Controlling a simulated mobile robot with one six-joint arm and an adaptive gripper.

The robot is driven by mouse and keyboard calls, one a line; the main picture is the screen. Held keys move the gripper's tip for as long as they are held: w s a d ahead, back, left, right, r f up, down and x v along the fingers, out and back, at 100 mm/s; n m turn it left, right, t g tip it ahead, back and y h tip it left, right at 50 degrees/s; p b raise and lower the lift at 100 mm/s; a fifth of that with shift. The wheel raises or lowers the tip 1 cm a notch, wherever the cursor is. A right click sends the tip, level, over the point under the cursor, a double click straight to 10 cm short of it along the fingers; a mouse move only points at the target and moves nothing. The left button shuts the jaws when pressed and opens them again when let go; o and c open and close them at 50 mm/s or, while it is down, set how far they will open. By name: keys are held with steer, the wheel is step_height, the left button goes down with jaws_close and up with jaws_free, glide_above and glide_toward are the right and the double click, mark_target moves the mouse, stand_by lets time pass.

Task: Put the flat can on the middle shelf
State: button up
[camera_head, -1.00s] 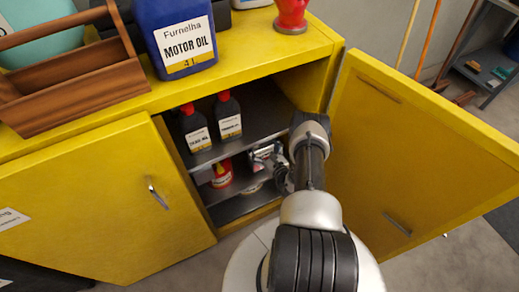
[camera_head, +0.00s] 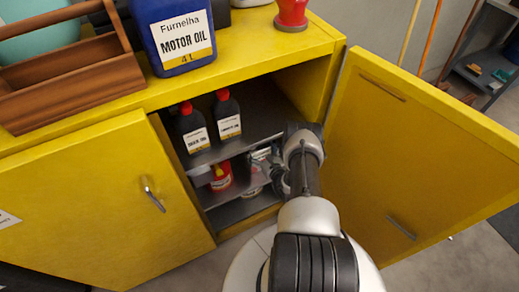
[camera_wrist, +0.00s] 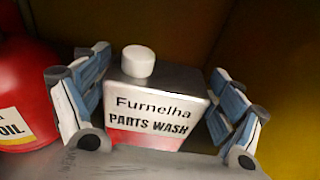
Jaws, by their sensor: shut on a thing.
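The flat can is a grey, box-shaped can with a white cap, a white "PARTS WASH" label and a red lower part. In the wrist view, the flat can (camera_wrist: 165,82) is upright between the two fingers of my gripper (camera_wrist: 160,105), which is shut on it. The can is mostly hidden there. I cannot tell whether its base touches the shelf.
Two dark bottles with red caps (camera_head: 193,128) stand on the upper shelf. The open right door (camera_head: 410,150) flanks my arm.

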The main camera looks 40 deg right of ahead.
steer(key=o, duration=1.9)
steer(key=shift+r, duration=0.2)
steer(key=p+v, duration=0.4)
steer(key=v, duration=0.8)
steer(key=shift+s+f, duration=0.1)
